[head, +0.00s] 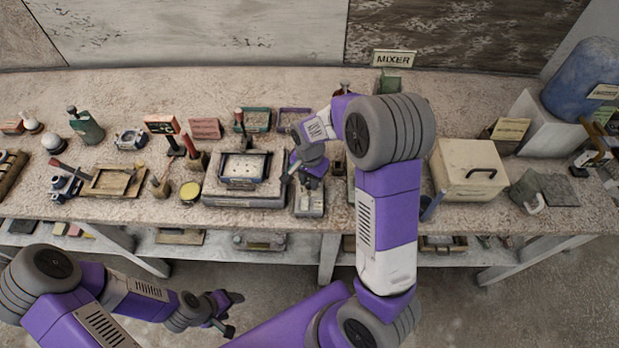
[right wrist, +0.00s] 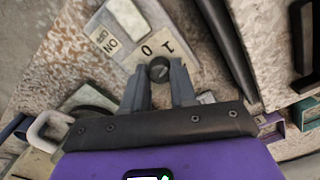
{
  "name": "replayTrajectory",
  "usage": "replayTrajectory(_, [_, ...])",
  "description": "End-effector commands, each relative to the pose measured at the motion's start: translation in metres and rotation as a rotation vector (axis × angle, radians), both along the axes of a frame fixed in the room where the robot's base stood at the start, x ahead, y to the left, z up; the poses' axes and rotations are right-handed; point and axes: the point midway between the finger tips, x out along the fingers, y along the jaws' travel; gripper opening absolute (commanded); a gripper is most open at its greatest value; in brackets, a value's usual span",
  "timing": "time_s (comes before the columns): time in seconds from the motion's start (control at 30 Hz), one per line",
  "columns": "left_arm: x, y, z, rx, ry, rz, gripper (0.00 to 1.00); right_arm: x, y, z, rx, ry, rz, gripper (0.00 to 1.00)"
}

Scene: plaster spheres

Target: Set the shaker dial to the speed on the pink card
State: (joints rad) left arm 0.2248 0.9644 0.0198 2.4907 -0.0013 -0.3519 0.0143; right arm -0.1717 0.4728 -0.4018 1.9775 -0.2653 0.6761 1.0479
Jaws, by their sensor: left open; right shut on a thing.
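The shaker (head: 212,198) is a grey base with a tray on top, near the front of the bench. Beside it on the right is a small grey control box (head: 309,211). In the right wrist view its pale panel (right wrist: 105,40) carries the marks ON, 0 and 1, and a dark round dial (right wrist: 159,69). My right gripper (right wrist: 162,75) is shut on this dial; it also shows over the box in the head view (head: 308,182). The fingers partly hide the dial's scale. A pink card (head: 206,128) stands behind the shaker; its writing is too small to read. My left gripper (head: 228,312) is open and empty, low in front of the bench.
A cream box with a black handle (head: 472,170) stands to the right of my right arm. A MIXER sign (head: 394,58) is at the back. Red-topped stands (head: 192,160) and a yellow-topped jar (head: 190,192) are left of the shaker. A lower shelf runs under the bench.

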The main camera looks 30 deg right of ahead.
Motion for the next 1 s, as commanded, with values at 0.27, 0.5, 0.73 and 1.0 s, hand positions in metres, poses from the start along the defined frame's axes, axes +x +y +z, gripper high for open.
replayTrajectory(0.27, [0.0, 0.0, 0.016, 0.0, 0.0, 0.0, 0.62, 0.001, 0.0, 0.003, -0.003, -0.002, -0.261, 0.0])
replayTrajectory(0.5, [0.0, 0.0, 0.032, 0.0, 0.0, 0.0, 0.62, 0.001, 0.0, 0.003, -0.003, -0.002, -0.481, 0.0])
replayTrajectory(0.73, [0.0, 0.0, 0.045, 0.0, 0.0, 0.0, 0.62, 0.0, 0.0, 0.003, -0.001, -0.002, -0.656, 0.0])
replayTrajectory(1.0, [0.0, 0.0, 0.055, 0.0, 0.0, 0.0, 0.62, 0.001, -0.001, 0.002, -0.001, -0.003, -0.783, 0.0])
